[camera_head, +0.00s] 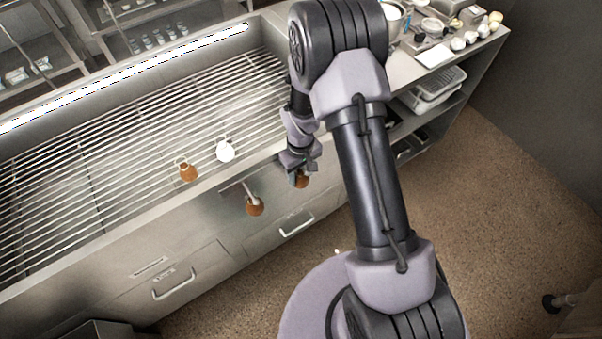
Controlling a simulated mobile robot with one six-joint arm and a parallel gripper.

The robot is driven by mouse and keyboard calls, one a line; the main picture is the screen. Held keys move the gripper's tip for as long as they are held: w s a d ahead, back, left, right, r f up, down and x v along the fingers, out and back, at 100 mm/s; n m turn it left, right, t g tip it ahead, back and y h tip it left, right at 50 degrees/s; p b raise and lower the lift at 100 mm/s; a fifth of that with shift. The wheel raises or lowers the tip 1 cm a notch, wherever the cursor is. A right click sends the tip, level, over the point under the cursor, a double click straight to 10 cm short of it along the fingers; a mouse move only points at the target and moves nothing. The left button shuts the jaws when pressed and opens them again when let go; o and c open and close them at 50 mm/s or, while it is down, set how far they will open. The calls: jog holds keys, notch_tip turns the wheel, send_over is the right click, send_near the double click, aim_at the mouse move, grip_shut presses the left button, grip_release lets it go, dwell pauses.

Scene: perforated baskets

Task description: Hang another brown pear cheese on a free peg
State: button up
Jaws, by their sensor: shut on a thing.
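My gripper (298,168) is at the front edge of the counter, shut on a brown pear cheese (303,182). The arm and fingers partly hide this cheese, and I cannot tell whether its loop touches a peg. Another brown pear cheese (254,207) hangs from a peg (247,190) on the counter's front face, left of my gripper. A third brown pear cheese (187,172) lies on the slatted top, with a loop at its neck. A white pear cheese (225,151) lies to its right. Any pegs behind my gripper are hidden.
The slatted counter top (90,190) is mostly bare. Drawers with handles (174,287) are below. At the upper right, a side counter holds a pot, a scale and several pale round items (458,44), with plastic trays (435,88) beneath.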

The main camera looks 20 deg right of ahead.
jog(key=o, duration=1.5)
jog(key=shift+o, duration=0.2)
jog(key=s+r+m+t+p, duration=0.2)
jog(key=s+r+m+p, duration=0.1)
jog(key=r, duration=2.4)
jog(key=s+a+r+m+t+y+b, duration=0.1)
jog(key=s+r, duration=0.3)
jog(key=s, duration=0.4)
jog(key=s+a+r+m+t+y+b, duration=0.1)
jog(key=s+r+m, duration=0.3)
jog(key=s, duration=0.5)
jog(key=shift+s+a+r+t+b, duration=0.3)
jog(key=shift+a+r+t+b, duration=0.35)
jog(key=shift+t+b, duration=0.25)
jog(key=shift+f, duration=0.1)
